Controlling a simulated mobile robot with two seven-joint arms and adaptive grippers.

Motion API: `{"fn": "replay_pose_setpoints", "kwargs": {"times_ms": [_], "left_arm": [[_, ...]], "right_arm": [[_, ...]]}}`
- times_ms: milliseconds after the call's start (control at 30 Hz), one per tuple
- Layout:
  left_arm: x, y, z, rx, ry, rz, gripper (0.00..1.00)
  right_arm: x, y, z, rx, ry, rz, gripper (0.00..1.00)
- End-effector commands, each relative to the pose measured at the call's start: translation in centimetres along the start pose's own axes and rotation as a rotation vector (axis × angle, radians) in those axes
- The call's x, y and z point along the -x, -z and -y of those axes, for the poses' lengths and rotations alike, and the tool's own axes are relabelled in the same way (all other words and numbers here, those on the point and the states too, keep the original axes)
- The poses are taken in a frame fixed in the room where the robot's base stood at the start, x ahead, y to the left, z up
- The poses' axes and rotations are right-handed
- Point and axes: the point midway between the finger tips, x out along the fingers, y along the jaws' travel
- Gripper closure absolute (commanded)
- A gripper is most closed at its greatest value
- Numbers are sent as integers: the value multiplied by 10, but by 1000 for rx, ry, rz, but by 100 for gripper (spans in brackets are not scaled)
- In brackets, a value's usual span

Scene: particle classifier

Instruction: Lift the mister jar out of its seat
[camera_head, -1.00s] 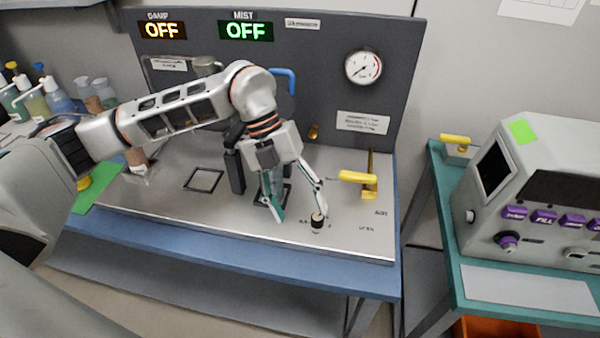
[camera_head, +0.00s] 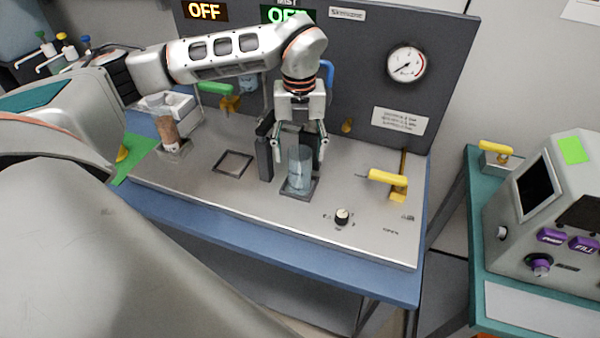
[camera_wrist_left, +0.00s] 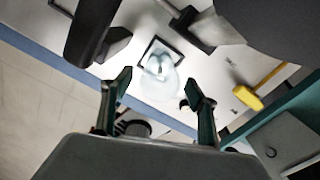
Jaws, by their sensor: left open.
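The mister jar (camera_head: 300,172) is a clear, bluish cylinder standing upright in its dark square seat (camera_head: 291,194) on the metal deck. My left gripper (camera_head: 300,152) is open above it, with one finger to each side of the jar's upper part. In the left wrist view, the jar (camera_wrist_left: 158,84) shows between and beyond the open fingertips (camera_wrist_left: 155,86). I cannot tell whether either finger touches it. The jar's top is partly hidden by the gripper. My right gripper is not in view.
A dark upright post (camera_head: 264,158) stands just left of the jar. An empty square frame (camera_head: 233,162) lies to the left. The back panel (camera_head: 440,75) rises close behind.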

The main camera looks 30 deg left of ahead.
Motion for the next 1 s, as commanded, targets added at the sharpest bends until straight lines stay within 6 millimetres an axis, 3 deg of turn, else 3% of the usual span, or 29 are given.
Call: {"fn": "replay_pose_setpoints", "kwargs": {"times_ms": [133,433,667,1000], "left_arm": [[-16,0,0,-1,0,-1,41],[-20,0,1,-1,2,1,41],[-20,0,1,-1,2,1,100],[-19,0,1,-1,3,1,100]], "right_arm": [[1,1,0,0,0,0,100],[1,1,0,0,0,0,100],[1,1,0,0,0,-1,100],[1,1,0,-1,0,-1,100]]}}
